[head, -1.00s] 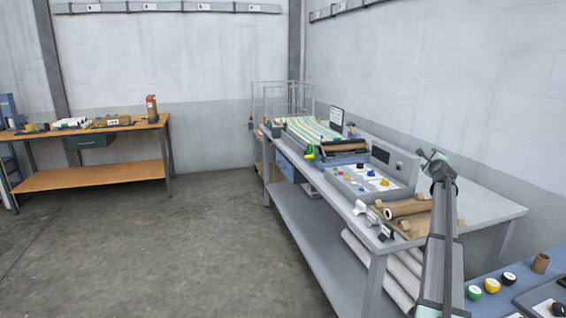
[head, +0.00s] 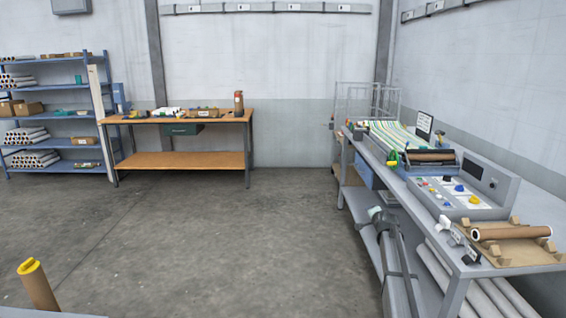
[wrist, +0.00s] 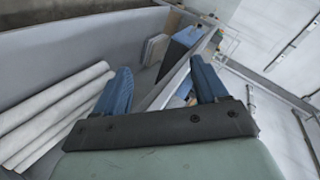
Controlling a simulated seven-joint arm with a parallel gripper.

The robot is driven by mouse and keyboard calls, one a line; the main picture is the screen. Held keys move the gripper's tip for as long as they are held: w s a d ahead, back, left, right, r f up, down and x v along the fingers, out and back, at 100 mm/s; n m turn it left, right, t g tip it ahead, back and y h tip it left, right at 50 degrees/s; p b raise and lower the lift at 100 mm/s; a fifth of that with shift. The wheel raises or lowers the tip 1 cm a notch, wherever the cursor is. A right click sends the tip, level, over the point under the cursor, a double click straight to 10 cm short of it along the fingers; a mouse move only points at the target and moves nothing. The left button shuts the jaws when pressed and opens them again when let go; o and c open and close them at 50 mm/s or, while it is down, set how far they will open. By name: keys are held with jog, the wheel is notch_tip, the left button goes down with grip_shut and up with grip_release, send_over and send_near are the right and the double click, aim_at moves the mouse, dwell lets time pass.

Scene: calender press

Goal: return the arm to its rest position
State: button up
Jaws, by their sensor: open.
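My gripper (wrist: 163,84) shows in the wrist view with its two blue fingers spread apart and nothing between them. In the head view my arm (head: 398,270) reaches up from the bottom edge, in front of the long side of the grey press bench (head: 490,268). The arm's pale end is at the bench's lower shelf level in the picture; I cannot make out the fingers there. I cannot tell how far the arm is from the bench.
The press (head: 430,160) with striped sheet (head: 395,137), control panel (head: 462,188) and brown roll (head: 512,232) stands on the bench. White rolls (wrist: 50,115) lie beneath. A wooden workbench (head: 200,118) and blue shelving (head: 50,110) stand behind. The middle floor is clear.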

jog(key=s+a+f+n+g, duration=0.1)
jog(key=s+a+f, duration=0.25)
jog(key=f, duration=0.35)
jog(key=s+a+f+n+g+y, duration=0.1)
jog(key=s+a+f+n+g, duration=0.15)
jog(key=s+f, duration=0.35)
jog(key=s+a+f+g, duration=0.1)
jog(key=s+a+f, duration=0.3)
jog(key=f, duration=0.5)
jog(key=s+a+f+n+g+y, duration=0.1)
jog(key=s+a+f+n+g, duration=0.3)
jog(key=s+f, duration=1.3)
jog(key=s+a+f+n+g, duration=0.1)
jog(key=s+a+f+g, duration=0.25)
jog(key=s, duration=0.75)
jog(key=s+a+f+n+g, duration=0.15)
jog(key=s+f, duration=0.25)
jog(key=s, duration=0.7)
jog(key=s+a+n+g, duration=0.1)
jog(key=s+n+g, duration=0.2)
jog(key=s, duration=2.3)
jog(key=g, duration=0.3)
jog(key=shift+a+f+h, duration=0.3)
jog(key=shift+a, duration=0.05)
